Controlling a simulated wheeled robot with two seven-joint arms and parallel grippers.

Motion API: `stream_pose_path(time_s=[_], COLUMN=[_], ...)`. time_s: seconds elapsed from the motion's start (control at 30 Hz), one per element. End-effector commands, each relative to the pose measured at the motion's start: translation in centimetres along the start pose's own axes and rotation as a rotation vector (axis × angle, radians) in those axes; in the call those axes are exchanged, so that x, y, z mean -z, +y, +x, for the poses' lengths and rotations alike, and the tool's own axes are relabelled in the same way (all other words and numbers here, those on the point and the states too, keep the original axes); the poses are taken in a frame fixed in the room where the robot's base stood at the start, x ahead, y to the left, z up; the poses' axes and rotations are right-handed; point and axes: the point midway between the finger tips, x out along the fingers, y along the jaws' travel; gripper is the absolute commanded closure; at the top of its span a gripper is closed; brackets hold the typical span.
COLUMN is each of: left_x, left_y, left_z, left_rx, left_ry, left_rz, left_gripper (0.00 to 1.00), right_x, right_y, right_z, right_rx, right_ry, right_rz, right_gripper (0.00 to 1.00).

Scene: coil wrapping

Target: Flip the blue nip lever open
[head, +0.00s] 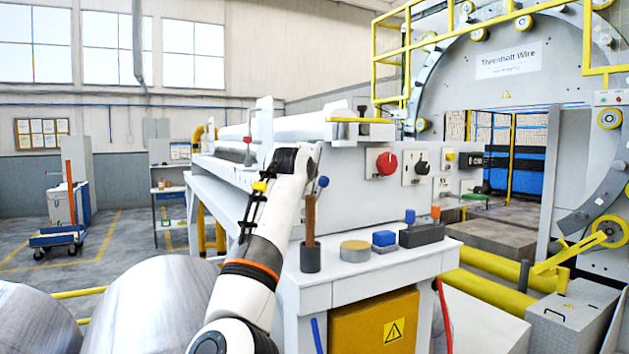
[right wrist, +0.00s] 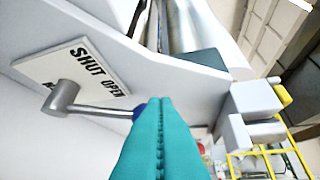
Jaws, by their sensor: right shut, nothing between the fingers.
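The nip lever has a round grey hub and rod (right wrist: 100,108) in the right wrist view, below a white plate (right wrist: 85,70) reading SHUT and OPEN. The rod runs right to a blue knob (right wrist: 139,109), partly hidden behind my fingers. My right gripper (right wrist: 160,105) is shut and empty, its teal fingertips overlapping the knob's edge in the picture; I cannot tell whether they touch. In the head view a blue knob (head: 323,181) shows just right of my white arm's wrist, whose fingertips are hidden. My left gripper is not in view.
Large metal coils (head: 160,300) stand front left.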

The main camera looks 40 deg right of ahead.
Motion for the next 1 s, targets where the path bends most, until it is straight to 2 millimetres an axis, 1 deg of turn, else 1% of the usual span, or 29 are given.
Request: stream_pose_path(time_s=[0.03,0.1,0.3,0.4,0.5,0.6,1.0], left_x=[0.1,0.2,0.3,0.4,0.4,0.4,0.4], left_y=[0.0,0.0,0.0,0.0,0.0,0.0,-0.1], left_z=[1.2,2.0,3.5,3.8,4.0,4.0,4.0], left_rx=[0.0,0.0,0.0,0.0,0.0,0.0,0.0], left_ry=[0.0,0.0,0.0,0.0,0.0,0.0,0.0], left_rz=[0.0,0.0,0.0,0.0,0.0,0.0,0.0], left_gripper=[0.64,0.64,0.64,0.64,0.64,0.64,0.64], right_x=[-0.1,-0.1,0.0,0.0,0.0,0.0,0.0], right_y=[0.5,0.5,0.3,0.2,0.2,0.1,0.0], right_z=[-1.2,-2.8,-6.7,-8.0,-8.7,-9.0,-9.0], right_rx=[0.004,0.004,0.003,0.002,0.001,0.0,0.001], right_ry=[-0.003,-0.004,-0.003,-0.002,-0.001,0.0,0.0], right_rz=[0.002,0.004,0.002,0.0,0.0,-0.001,-0.001], right_gripper=[1.0,1.0,1.0,1.0,1.0,1.0,1.0])
